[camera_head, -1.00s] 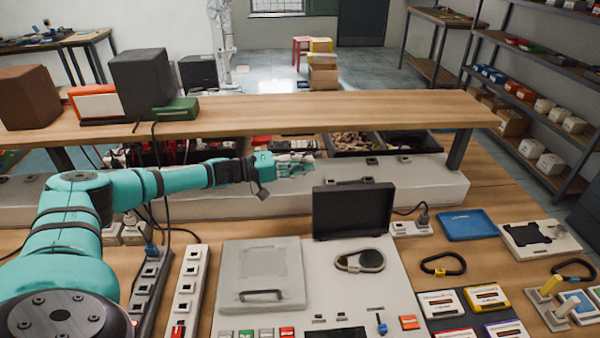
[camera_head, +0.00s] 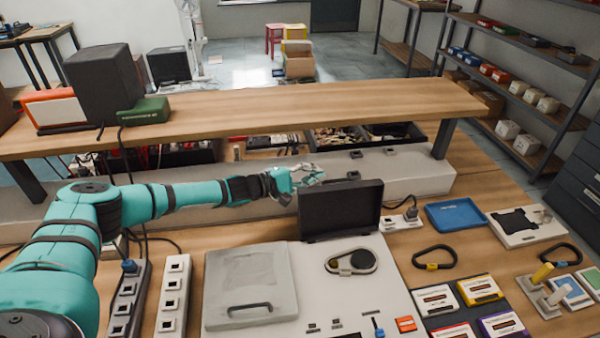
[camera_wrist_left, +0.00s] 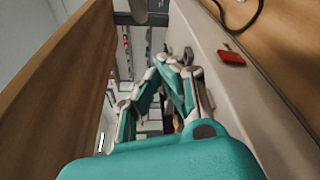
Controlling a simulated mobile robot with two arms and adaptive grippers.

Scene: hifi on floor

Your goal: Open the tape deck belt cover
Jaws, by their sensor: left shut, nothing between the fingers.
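The tape deck (camera_head: 375,300) is a pale panel on the wooden bench. Its dark belt cover (camera_head: 340,209) stands raised at the back edge, behind an exposed belt on two pulleys (camera_head: 351,261). A separate grey lid with a black handle (camera_head: 251,282) lies flat on the left of the deck. My left gripper (camera_head: 308,176) is shut and empty, just behind and left of the raised cover's top edge; whether it touches is unclear. Its fingers also show in the left wrist view (camera_wrist_left: 172,85). My right gripper is not in view.
A raised wooden shelf (camera_head: 250,108) and a long pale ledge (camera_head: 400,172) lie behind the deck. Power strips (camera_head: 172,295) stand to its left. A blue tray (camera_head: 459,216), black carabiner (camera_head: 434,257) and several cassettes (camera_head: 478,290) lie to the right.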

